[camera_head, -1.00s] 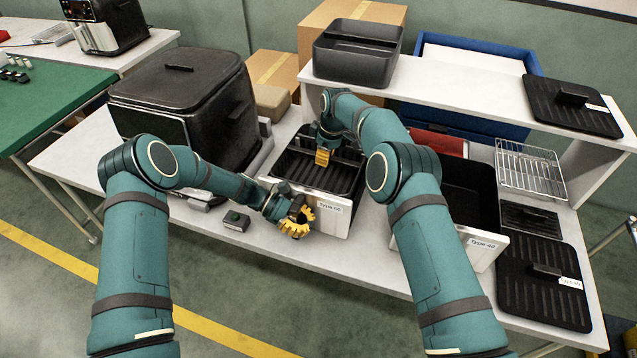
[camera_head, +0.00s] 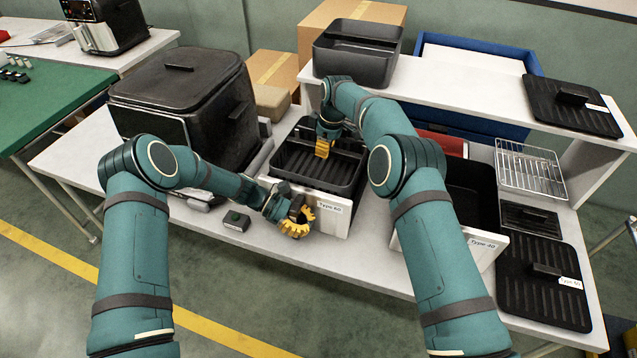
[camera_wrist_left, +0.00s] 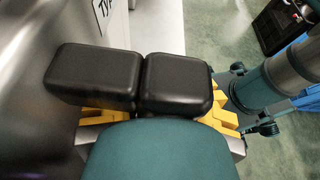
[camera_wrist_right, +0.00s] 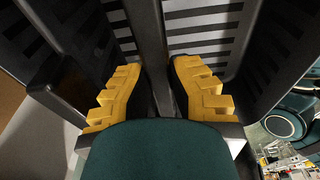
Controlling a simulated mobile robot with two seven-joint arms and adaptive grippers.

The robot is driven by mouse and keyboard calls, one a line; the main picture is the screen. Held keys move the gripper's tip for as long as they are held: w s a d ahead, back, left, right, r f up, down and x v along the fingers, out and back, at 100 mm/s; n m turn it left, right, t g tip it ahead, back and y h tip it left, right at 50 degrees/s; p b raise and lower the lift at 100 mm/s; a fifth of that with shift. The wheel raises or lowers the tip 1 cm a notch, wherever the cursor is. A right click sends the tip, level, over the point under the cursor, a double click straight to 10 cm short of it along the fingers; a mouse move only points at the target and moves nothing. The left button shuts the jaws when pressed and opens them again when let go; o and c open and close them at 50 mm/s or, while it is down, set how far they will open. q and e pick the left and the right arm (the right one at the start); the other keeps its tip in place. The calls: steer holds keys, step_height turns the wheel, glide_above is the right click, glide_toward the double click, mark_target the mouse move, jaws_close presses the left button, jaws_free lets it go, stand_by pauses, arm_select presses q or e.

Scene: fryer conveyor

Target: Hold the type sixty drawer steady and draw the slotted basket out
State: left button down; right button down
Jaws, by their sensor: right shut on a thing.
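The type sixty drawer (camera_head: 329,206) stands on the white table, its labelled white front facing me. The black slotted basket (camera_head: 355,172) stands upright at the drawer, its rim above the white front. My right gripper (camera_head: 323,147) is shut on the basket's upright middle divider (camera_wrist_right: 150,45), with a yellow finger on each side in the right wrist view. My left gripper (camera_head: 297,222) is low at the drawer's front, left of its label. Two dark rounded blocks (camera_wrist_left: 135,78) cover its fingertips in the left wrist view, so its opening and contact are unclear.
A black fryer (camera_head: 190,100) stands left of the drawer. The type forty drawer (camera_head: 480,243) is close on the right. A raised white shelf (camera_head: 450,85) with a dark bin (camera_head: 357,65) lies behind. A small dark block (camera_head: 236,221) lies near the front edge.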

arm_select(q)
steer(key=shift+f, duration=0.15)
arm_select(e)
steer(key=shift+r, duration=3.25)
steer(key=shift+r, duration=0.2)
steer(key=shift+r, duration=1.35)
arm_select(q)
steer(key=c, duration=0.9)
jaws_free()
steer(key=v, duration=0.8)
steer(key=shift+a, duration=0.1)
